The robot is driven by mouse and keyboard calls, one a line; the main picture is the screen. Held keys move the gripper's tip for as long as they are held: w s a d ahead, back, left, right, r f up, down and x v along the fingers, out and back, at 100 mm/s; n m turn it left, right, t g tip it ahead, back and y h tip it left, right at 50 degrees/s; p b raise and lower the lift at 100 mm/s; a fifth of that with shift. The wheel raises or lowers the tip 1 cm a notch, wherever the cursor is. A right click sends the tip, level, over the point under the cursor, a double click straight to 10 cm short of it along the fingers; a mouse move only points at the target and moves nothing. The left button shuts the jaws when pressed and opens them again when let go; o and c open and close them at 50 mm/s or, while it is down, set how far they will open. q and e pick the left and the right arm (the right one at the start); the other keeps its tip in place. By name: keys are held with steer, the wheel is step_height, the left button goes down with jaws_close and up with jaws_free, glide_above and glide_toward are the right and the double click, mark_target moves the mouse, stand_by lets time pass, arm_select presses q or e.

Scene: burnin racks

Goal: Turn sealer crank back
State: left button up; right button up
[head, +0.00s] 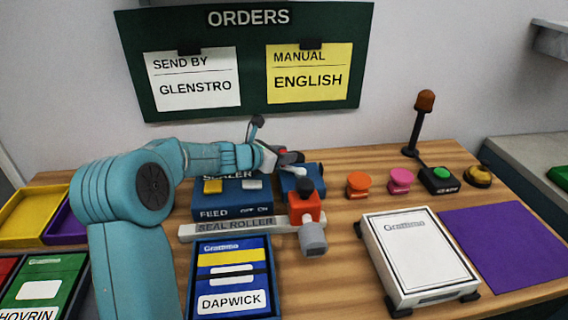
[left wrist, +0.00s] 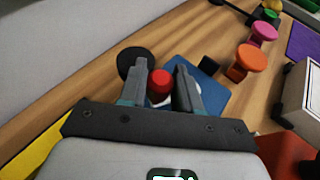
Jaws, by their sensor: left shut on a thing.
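The blue sealer (head: 232,197) stands on the wooden table, with a yellow and a white switch on top and a FEED label in front. My left gripper (head: 287,157) is at its back right corner. In the left wrist view, my left gripper's two fingers (left wrist: 160,88) are closed on either side of a red knob (left wrist: 160,79), which I take to be the crank's handle. A black round part (left wrist: 137,61) shows just behind it. The crank's arm is mostly hidden by the gripper. My right gripper is not in view.
A grey seal roller bar (head: 235,228) with a red block (head: 306,209) lies in front of the sealer. A DAPWICK case (head: 231,273) is nearer. Orange (head: 358,185) and pink (head: 400,181) stamps, a lamp post (head: 414,130) and a white scale (head: 418,252) stand right.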

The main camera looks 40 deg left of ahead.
arm_select(q)
steer(key=n+y+b, duration=0.1)
steer(key=b, duration=0.2)
steer(key=s+d+n+y+b, duration=0.1)
steer(key=y+b, duration=0.1)
steer(key=n+y+b, duration=0.2)
steer(key=b, duration=0.1)
steer(key=shift+s+d+f+b, duration=0.15)
steer(key=shift+s+f+b, duration=0.1)
steer(key=shift+b, duration=0.05)
steer(key=shift+s+d+r+n+g+y+b, duration=0.2)
steer(key=shift+s+n+g+y+b, duration=0.05)
steer(key=shift+n+g+y+b, duration=0.55)
steer(key=o, duration=1)
steer(key=p+v, duration=0.2)
steer(key=v, duration=0.6)
steer(key=p+v, duration=0.2)
steer(key=v, duration=0.6)
steer(key=shift+s+d+f, duration=0.1)
steer(key=shift+s+f, duration=0.05)
steer(key=shift+s, duration=0.15)
